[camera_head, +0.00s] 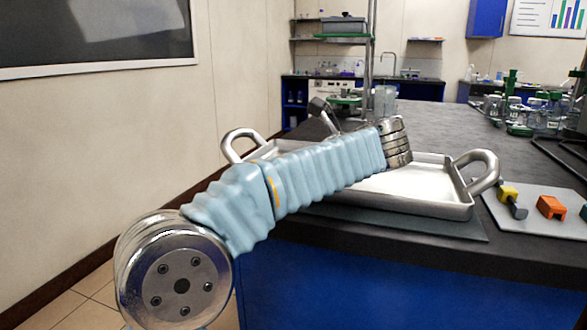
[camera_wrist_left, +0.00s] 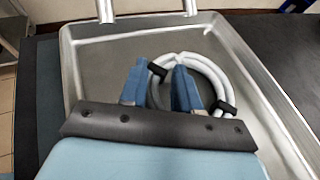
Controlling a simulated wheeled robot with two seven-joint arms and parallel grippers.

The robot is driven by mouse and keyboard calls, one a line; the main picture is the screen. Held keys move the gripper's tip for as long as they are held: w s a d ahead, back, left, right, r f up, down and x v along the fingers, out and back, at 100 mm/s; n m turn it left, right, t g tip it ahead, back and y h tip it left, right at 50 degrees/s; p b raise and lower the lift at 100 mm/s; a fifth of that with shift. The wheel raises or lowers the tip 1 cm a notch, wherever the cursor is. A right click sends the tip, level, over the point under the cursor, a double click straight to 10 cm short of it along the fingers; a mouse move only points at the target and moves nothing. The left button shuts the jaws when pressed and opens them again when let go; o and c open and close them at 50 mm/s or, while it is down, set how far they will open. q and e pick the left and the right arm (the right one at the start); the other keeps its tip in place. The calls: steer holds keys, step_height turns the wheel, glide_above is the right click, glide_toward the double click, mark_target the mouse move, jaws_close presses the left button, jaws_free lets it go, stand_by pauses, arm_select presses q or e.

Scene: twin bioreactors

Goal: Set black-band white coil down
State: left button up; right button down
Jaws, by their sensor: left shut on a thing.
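The white coil (camera_wrist_left: 219,75) with black bands shows in the left wrist view, over the floor of a silver metal tray (camera_wrist_left: 262,75). My left gripper (camera_wrist_left: 161,76) has its blue fingers shut on the near-left side of the coil. I cannot tell whether the coil touches the tray floor. In the head view the same tray (camera_head: 437,207), with a raised handle at each end, stands on the dark bench. My light-blue left arm crosses in front of it and hides the coil and the fingers. My right gripper is in neither view.
Right of the tray, a white board (camera_head: 537,221) holds an orange block (camera_head: 551,207) and a yellow-and-dark piece (camera_head: 509,195). Glassware with green parts (camera_head: 520,115) stands farther back at right. A wall is at left. The bench behind the tray has clear room.

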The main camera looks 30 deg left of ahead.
arm_select(q)
steer(key=o, duration=1.1)
steer(key=shift+d+r, duration=0.1)
steer(key=shift+r, duration=0.05)
steer(key=p+v, duration=0.2)
steer(key=v, duration=0.9)
steer(key=shift+s+d+r+p, duration=0.1)
steer(key=shift+d+p, duration=0.25)
steer(key=shift+d, duration=0.05)
